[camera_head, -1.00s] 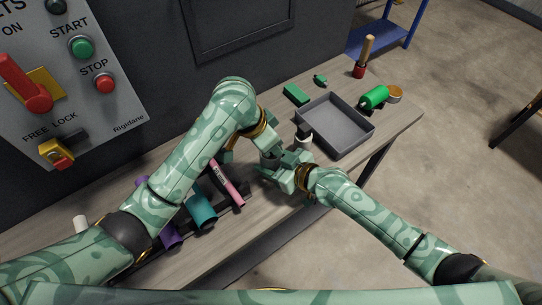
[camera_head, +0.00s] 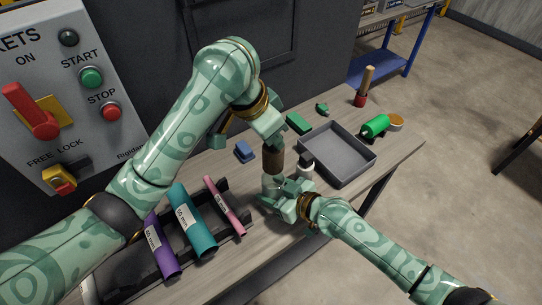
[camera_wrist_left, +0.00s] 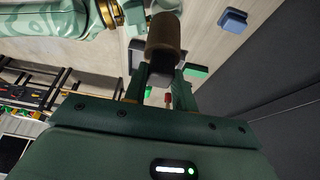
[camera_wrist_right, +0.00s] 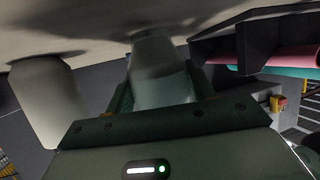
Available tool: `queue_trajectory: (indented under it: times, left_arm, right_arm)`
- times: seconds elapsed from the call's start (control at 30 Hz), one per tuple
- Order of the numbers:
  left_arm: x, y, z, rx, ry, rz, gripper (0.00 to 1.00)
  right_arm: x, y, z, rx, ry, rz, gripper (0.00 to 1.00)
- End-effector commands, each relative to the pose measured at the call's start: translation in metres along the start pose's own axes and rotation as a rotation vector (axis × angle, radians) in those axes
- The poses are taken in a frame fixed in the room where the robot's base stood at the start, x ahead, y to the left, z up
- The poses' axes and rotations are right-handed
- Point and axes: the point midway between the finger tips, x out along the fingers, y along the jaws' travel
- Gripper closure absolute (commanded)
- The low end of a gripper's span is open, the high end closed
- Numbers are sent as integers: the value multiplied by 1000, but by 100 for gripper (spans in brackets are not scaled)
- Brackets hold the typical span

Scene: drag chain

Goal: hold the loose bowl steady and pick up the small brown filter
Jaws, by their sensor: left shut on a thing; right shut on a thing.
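My left gripper (camera_head: 271,143) points down and is shut on the small brown filter (camera_head: 273,161), an upright brown cylinder. The filter also shows in the left wrist view (camera_wrist_left: 165,35), between the fingers with a dark end towards the gripper. My right gripper (camera_head: 284,196) is low over the table and shut on the loose bowl (camera_head: 268,184), a pale grey cup partly hidden by the fingers. The bowl also shows in the right wrist view (camera_wrist_right: 158,72). The filter is directly above the bowl in the head view; I cannot tell whether its lower end is clear of the rim.
A white cylinder with a dark part (camera_head: 306,168) stands close to the right gripper, beside the grey tray (camera_head: 366,163). A blue block (camera_head: 245,151) and a green block (camera_head: 299,123) lie behind. Purple (camera_head: 161,248), teal (camera_head: 194,221) and pink (camera_head: 225,206) tubes lie at left.

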Motion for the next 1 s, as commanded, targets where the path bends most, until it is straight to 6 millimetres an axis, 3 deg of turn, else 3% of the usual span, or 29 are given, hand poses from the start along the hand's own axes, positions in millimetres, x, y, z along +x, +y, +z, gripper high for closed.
queue_trajectory:
  times: [0.1,0.2,0.6,0.63,0.7,1.0]
  left_arm:
    - [-26,-1,-11,3,3,-6,100]
    - [-39,-1,-16,2,2,-3,100]
    - [-48,1,-20,-1,0,2,100]
    - [-48,1,-20,-1,0,2,100]
    - [-48,1,-20,-1,0,2,100]
    - [-48,1,-20,-1,0,2,100]
  right_arm:
    - [0,0,0,0,0,0,70]
    - [0,0,0,0,0,0,70]
    - [0,0,0,0,-1,0,70]
    - [0,0,0,0,-1,0,38]
    - [0,0,0,0,0,0,21]
    - [-2,0,1,0,-1,0,21]
